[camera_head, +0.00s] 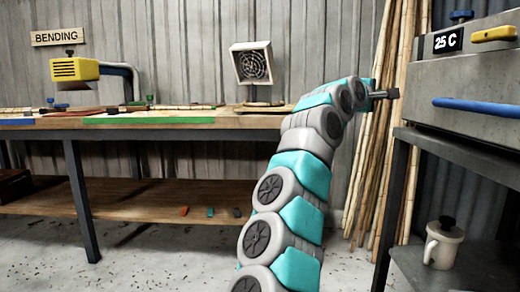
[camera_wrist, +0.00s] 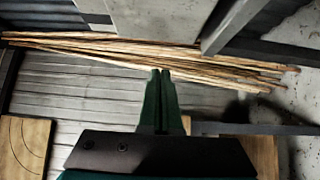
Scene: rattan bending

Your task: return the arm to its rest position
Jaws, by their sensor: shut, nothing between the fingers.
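My gripper (camera_head: 392,93) is at the end of my raised teal and grey arm, between the workbench and the grey oven-like unit. In the head view it points right, in front of the leaning rattan poles. In the wrist view my gripper (camera_wrist: 162,75) has its two dark fingers together, with nothing between them. The bundle of rattan poles (camera_wrist: 120,46) lies beyond the fingertips in that view. The poles (camera_head: 376,150) lean against the corrugated wall in the head view. I cannot tell the exact gap between fingertips and poles.
A wooden workbench (camera_head: 255,121) runs along the left, with a yellow lamp-like device (camera_head: 75,69) and a square framed fan (camera_head: 252,63). The grey unit (camera_head: 470,80) reading 25 C stands right on a dark stand. A white lidded jug (camera_head: 443,247) sits on its lower shelf.

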